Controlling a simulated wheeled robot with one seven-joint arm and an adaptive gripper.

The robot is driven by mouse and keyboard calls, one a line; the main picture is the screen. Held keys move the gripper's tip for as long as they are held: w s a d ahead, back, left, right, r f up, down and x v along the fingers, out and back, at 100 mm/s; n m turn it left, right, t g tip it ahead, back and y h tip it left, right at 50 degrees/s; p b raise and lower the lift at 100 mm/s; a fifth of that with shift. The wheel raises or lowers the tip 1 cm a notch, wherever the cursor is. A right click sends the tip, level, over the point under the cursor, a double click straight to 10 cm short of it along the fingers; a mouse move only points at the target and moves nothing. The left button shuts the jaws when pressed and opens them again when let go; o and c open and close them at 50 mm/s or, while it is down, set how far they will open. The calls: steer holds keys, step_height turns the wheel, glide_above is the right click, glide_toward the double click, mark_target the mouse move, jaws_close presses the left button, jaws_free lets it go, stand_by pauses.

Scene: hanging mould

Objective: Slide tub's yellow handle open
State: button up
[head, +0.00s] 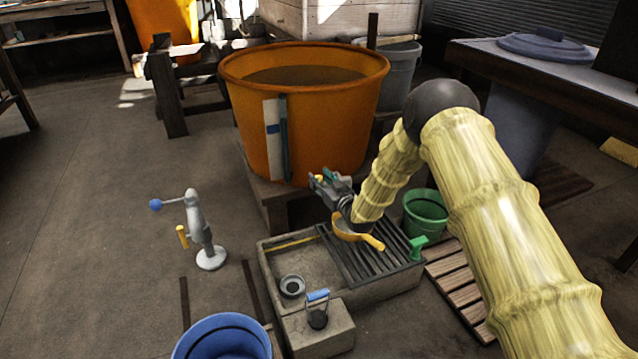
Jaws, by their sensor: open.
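The large orange tub (345,125) stands on a wooden stand, with a white strip and a dark blue-green upright bar on its front. I cannot make out a yellow handle on the tub; my arm and gripper cover part of its lower front right. My gripper (322,181) is dark and open, at the tub's lower front, pointing left.
A stone basin (268,272) with a slatted grate (385,262) stands below. A yellow ladle-like pan (374,243) lies on the grate. A grey post (196,222) has a yellow handle (182,237) and blue knob. A green bucket (426,222) stands right; open floor lies left.

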steer(key=shift+w+a, duration=0.4)
steer(key=shift+w, duration=0.15)
steer(key=shift+c, duration=0.2)
jaws_close()
